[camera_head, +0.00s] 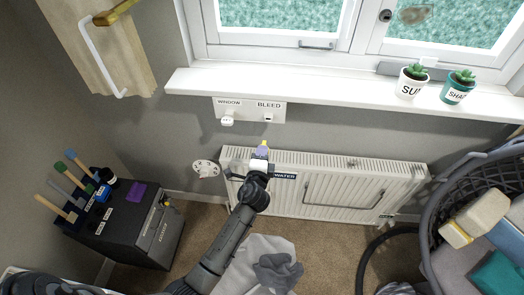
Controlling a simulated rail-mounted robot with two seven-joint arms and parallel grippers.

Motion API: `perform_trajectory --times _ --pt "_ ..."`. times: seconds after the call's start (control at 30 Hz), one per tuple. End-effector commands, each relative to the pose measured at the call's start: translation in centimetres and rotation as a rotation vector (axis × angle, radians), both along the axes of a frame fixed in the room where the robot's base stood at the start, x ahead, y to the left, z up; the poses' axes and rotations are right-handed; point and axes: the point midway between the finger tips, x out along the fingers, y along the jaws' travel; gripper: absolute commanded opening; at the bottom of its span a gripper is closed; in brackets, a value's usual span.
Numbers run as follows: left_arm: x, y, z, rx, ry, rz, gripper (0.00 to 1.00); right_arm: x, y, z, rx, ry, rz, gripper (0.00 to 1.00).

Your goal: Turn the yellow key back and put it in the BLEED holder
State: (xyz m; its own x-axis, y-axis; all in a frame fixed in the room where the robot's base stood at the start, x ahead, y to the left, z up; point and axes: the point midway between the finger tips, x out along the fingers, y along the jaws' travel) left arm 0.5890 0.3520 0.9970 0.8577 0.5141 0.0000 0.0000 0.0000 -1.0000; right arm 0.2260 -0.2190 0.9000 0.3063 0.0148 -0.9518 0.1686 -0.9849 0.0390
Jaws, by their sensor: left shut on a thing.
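A small yellow key (263,145) shows at the tip of my left gripper (261,157), which is shut on it. A purple part shows just below the yellow end. The gripper and key are over the radiator's top left edge, below the white holder board (250,105). The board carries the labels WINDOW and BLEED. The BLEED holder (268,118) is a small piece under the right label, and the key is apart from it in the picture. A white tag or key hangs at the WINDOW holder (227,120). My right gripper is not in view.
A white radiator (350,185) with a WATER label stands below. A round white valve (206,169) is to its left. The window sill (300,93) with two plant pots juts out above the board. A dark cabinet (120,225) is at left, a basket (440,190) at right.

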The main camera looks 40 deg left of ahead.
Motion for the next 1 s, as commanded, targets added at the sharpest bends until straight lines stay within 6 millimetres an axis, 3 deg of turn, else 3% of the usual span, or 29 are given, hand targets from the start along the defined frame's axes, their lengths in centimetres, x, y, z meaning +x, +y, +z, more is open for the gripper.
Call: perform_trajectory --times 0.03,0.13,0.3,0.8,1.0 --pt "-0.1 -0.1 1.6 0.0 0.0 0.001 0.0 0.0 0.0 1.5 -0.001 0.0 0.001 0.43" --pt "-0.4 -0.3 3.0 0.001 -0.001 0.007 0.0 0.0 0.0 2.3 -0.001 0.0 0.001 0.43" --pt "-0.9 -0.2 4.2 0.001 -0.001 0.035 0.0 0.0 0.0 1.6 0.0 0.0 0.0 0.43" --pt "-1.0 0.0 4.4 -0.001 0.001 0.051 0.0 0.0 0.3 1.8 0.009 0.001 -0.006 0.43" --pt "-0.1 0.6 4.3 0.002 0.0 0.051 0.0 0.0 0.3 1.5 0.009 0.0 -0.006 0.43"
